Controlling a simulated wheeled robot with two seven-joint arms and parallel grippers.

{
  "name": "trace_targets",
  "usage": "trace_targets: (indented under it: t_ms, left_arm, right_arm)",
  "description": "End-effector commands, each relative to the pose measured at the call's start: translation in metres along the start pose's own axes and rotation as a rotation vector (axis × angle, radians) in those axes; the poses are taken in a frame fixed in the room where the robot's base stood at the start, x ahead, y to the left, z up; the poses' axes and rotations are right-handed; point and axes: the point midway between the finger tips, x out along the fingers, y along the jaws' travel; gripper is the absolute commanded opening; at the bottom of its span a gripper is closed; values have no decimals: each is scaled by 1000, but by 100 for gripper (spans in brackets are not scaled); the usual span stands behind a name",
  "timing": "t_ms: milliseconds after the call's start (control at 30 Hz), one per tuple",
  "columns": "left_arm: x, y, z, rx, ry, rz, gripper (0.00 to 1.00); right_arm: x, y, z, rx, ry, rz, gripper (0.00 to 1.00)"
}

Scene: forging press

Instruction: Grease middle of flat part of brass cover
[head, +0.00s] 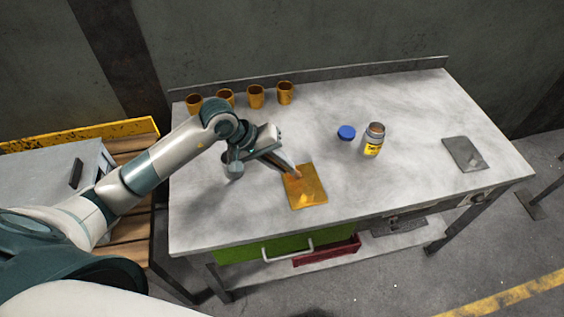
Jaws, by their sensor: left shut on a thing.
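The brass cover (308,193) is a flat, golden rectangular plate lying on the grey table. My left gripper (289,169) is above the plate's upper left part. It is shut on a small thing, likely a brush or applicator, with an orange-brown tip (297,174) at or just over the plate. The gripper hides most of that thing, and I cannot tell whether the tip touches the plate. An open jar (373,140) with a yellow label stands upright right of the plate. Its blue lid (346,132) lies beside it. My right gripper is not in view.
Several brass cups (255,96) stand in a row along the back left of the table (420,110). A dark flat plate (464,154) lies at the right. A green drawer (265,250) and a red bin (327,252) are under the front edge.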

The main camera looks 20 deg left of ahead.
Motion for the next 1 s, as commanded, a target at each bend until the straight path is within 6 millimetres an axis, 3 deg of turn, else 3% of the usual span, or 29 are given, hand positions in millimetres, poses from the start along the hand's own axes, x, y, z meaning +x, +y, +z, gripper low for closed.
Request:
trace_targets:
  t_ms: [600,1000]
  left_arm:
    - [21,-14,2,0,0,1,0]
    - [22,-15,2,0,1,0,0]
  right_arm:
    - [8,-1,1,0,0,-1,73]
    - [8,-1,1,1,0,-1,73]
